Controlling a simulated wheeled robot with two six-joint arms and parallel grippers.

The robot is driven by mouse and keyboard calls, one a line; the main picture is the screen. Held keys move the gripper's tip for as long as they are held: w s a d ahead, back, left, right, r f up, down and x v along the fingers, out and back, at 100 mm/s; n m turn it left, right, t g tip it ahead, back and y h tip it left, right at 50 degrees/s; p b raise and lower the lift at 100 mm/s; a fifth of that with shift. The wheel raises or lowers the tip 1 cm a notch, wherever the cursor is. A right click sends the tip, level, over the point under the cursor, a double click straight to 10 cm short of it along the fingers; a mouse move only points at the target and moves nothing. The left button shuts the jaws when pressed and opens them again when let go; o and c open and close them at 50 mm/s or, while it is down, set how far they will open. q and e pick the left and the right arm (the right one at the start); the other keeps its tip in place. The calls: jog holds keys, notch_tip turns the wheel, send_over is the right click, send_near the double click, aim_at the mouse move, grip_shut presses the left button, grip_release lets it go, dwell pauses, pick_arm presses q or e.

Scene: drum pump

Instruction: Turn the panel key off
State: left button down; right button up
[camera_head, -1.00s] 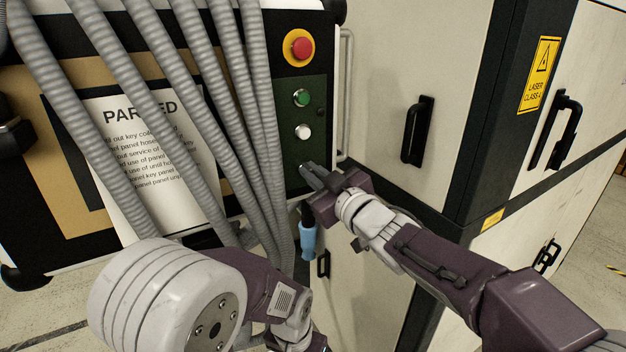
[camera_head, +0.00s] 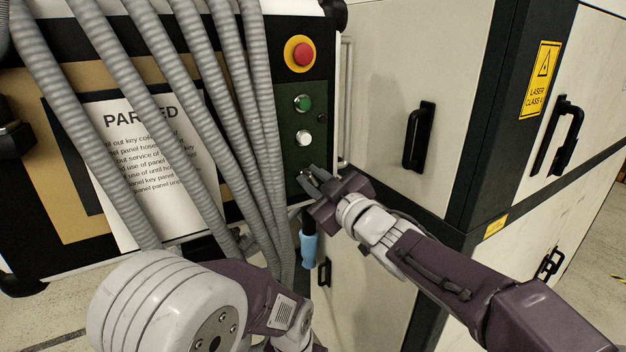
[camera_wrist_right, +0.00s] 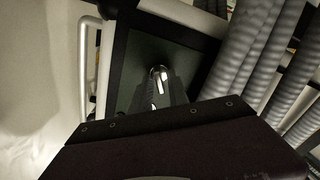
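The control panel (camera_head: 290,130) has a dark green strip on its right side. The panel key (camera_head: 305,175) is small and sits low on this strip, below the white button, largely hidden by my right gripper (camera_head: 309,178). Its two fingers are apart, with the tips at the key. In the right wrist view, a shiny metal piece, apparently the key (camera_wrist_right: 158,79), shows between the fingertips (camera_wrist_right: 160,92). Contact with the fingers and the key's exact angle cannot be made out. My left gripper is out of view; only part of that arm shows at the bottom.
A red stop button (camera_head: 303,55), a green button (camera_head: 303,103) and a white button (camera_head: 304,138) are above the key. Grey hoses (camera_head: 235,120) hang close on the left. A blue-handled item (camera_head: 309,251) hangs below. A pale cabinet (camera_head: 385,70) stands right.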

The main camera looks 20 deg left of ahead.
jog(key=shift+w+a, duration=0.1)
jog(key=b+v, duration=0.1)
jog(key=v, duration=0.8)
jog(key=shift+f, duration=0.1)
